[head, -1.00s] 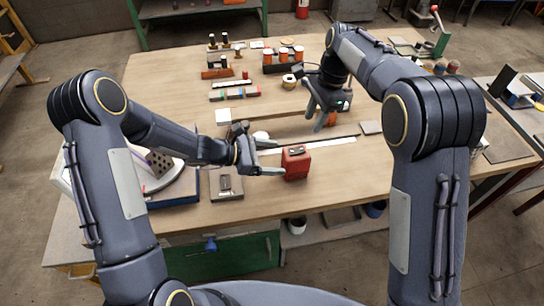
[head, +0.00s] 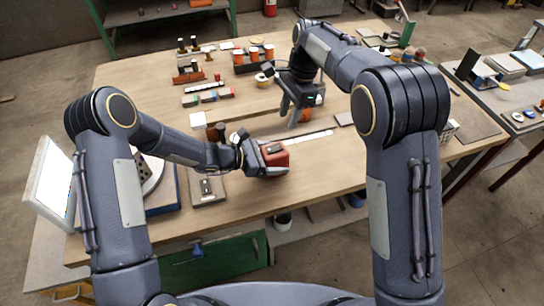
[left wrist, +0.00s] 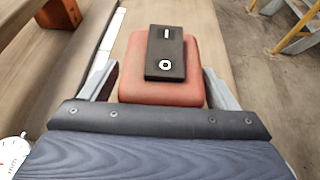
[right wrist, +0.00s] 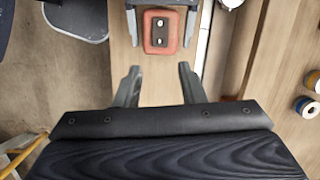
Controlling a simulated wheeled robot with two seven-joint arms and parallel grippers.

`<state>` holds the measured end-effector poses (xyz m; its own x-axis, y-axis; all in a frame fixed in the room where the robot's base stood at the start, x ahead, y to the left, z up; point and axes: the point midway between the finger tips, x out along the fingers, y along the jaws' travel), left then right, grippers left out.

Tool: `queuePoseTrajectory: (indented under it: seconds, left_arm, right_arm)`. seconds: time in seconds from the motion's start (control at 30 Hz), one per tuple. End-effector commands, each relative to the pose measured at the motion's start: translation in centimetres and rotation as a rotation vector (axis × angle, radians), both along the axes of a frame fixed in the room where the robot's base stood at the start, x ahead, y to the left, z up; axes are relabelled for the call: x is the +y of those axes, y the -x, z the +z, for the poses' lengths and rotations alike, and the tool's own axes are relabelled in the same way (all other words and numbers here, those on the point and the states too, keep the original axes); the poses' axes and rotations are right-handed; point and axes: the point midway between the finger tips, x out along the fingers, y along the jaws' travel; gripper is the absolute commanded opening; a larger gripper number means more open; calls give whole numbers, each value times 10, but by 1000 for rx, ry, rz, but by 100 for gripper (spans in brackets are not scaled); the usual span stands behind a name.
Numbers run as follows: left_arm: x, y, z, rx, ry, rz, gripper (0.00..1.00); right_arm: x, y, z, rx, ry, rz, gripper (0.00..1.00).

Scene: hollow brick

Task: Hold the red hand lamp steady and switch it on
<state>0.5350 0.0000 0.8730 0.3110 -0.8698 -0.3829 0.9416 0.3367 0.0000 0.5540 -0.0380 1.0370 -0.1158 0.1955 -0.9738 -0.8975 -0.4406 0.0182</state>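The red hand lamp (head: 275,157) stands on the bench, with a dark plate carrying a light slider and a round button on its top face (left wrist: 165,52). My left gripper (head: 270,160) is at the lamp, one finger on each side; the left wrist view (left wrist: 161,75) shows narrow gaps beside the red body. The right wrist view shows the lamp (right wrist: 149,45) between those fingers, with gaps. My right gripper (head: 290,120) is above the bench behind the lamp, fingers apart and empty; its fingers also show in the right wrist view (right wrist: 158,72).
A white strip (head: 305,138) lies behind the lamp. A small grey plate with a dark part (head: 207,190) lies left of it, near a blue-edged board (head: 163,200). Racks and a tray of coloured pieces (head: 208,95) stand at the back. The bench right of the lamp is clear.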

Motion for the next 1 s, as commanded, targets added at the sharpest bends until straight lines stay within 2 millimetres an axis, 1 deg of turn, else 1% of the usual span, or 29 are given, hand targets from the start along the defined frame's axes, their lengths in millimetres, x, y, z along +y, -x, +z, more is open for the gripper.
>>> queuePoseTrajectory:
  seconds: [0.03, 0.07, 0.43, 0.47, 0.53, 0.6, 0.67, 0.7, 0.73, 1.0]
  left_arm:
    - [0, 0, 0, 0, 0, 0, 77]
    - [0, 0, 0, 0, 0, 0, 73]
    - [0, 0, 0, 0, 0, 0, 24]
    - [0, 0, 0, 0, 0, 0, 23]
    - [0, 0, 0, 0, 0, 0, 23]
    - [0, 0, 0, 0, 0, 0, 23]
    - [0, 0, 0, 0, 0, 0, 23]
    - [0, 0, 0, 0, 0, 0, 23]
    - [0, 0, 0, 0, 0, 0, 23]
    - [1, 0, 0, 0, 0, 0, 23]
  right_arm:
    - [0, 0, 0, 0, 0, 0, 36]
    - [0, 0, 0, 0, 0, 0, 36]
    - [0, 0, 0, 0, 0, 0, 36]
    - [0, 0, 0, 0, 0, 0, 34]
    - [0, 1, 1, -6, 1, 12, 25]
    - [2, 3, 3, -28, 4, 62, 15]
    - [3, 6, 8, -68, 12, 143, 8]
    - [4, 9, 11, -101, 21, 219, 2]
    - [5, 12, 14, -130, 28, 288, 0]
    - [15, 38, 40, -397, 148, 1012, 0]
